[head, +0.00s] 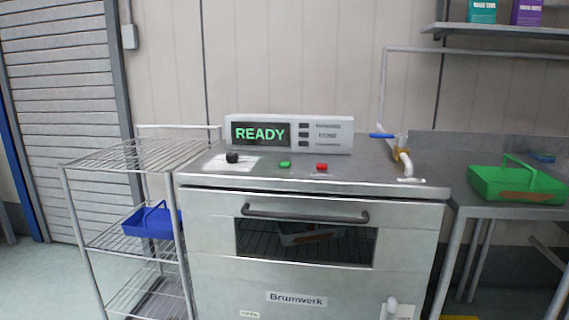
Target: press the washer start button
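The washer (210,235) is a steel cabinet in the middle of the head view, with a dark handle (305,214) above its window. A display panel (289,134) on top reads READY in green. On the top surface in front of it are a green button (285,164), a red button (321,167) and a black knob (232,157) on a white plate. Through the window (305,242) a rack and some contents show dimly. Neither of my grippers is in view.
A wire shelf cart (130,155) with a blue tote (152,222) stands at the left. A tap with a blue lever (381,136) is at the washer's right rear. A steel table (480,211) with a green tote (517,182) stands at the right. A wall shelf (500,30) holds boxes.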

